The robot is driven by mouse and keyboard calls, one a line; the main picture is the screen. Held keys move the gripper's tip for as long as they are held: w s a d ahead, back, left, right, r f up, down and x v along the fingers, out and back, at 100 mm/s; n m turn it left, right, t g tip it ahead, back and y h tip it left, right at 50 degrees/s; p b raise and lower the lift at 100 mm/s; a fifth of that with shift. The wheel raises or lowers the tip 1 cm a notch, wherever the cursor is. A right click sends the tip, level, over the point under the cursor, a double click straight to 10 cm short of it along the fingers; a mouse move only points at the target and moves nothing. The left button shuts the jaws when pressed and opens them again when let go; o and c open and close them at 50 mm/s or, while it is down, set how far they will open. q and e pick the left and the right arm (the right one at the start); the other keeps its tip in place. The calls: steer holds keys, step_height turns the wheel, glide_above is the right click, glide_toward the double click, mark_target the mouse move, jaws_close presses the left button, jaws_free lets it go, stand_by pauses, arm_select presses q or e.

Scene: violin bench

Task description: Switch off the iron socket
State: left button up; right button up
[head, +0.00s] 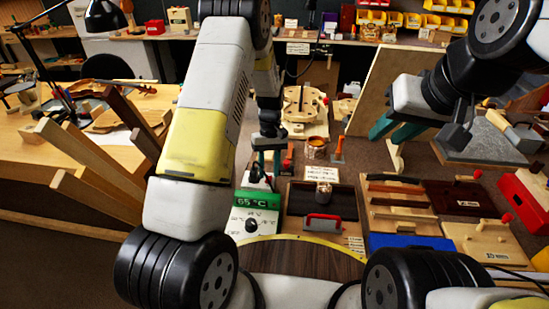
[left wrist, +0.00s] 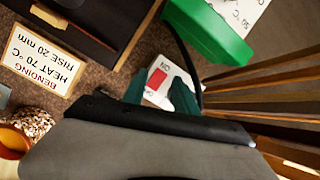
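The iron socket, a small white block with a red rocker switch (left wrist: 157,78), lies on the bench in the left wrist view. "ON" is printed at one end of the rocker; the print at the other end is partly hidden. Which way the rocker is tipped I cannot tell. My left gripper (head: 266,160) points down over the socket; its teal fingers (left wrist: 160,95) are apart, one on each side of the socket in the picture. Whether they touch it is unclear. My right gripper (head: 394,130) is open and empty, away to the right.
A green and white heater unit (head: 255,200) reading 65 °C stands just in front of the socket, with a dark cable beside it. A dark board with a red-handled tool (head: 322,223) is to its right. A copper pot (head: 315,148) stands behind. Wooden slats (head: 90,165) rise at left.

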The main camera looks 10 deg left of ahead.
arm_select(q)
steer(key=v, duration=0.5)
steer(key=shift+w+r, duration=0.1)
steer(key=shift+r, duration=0.45)
step_height(320, 180, up, 12)
steer(key=m+t+h, duration=0.1)
steer(key=t, duration=0.1)
glide_above(270, 176)
steer(key=s+a, duration=0.1)
steer(key=s, duration=0.2)
steer(key=s+r+m+t, duration=0.1)
steer(key=s+r+t, duration=0.1)
steer(key=s+r, duration=0.45)
steer(key=s+a+r+m+t, duration=0.1)
steer(key=s+r, duration=0.3)
steer(key=s, duration=0.4)
steer(key=s+a+r+m+t+h, duration=0.1)
steer(key=s+r+m+t, duration=0.1)
steer(key=s+r+t, duration=0.2)
steer(key=s, duration=0.3)
steer(key=shift+s+r, duration=0.35)
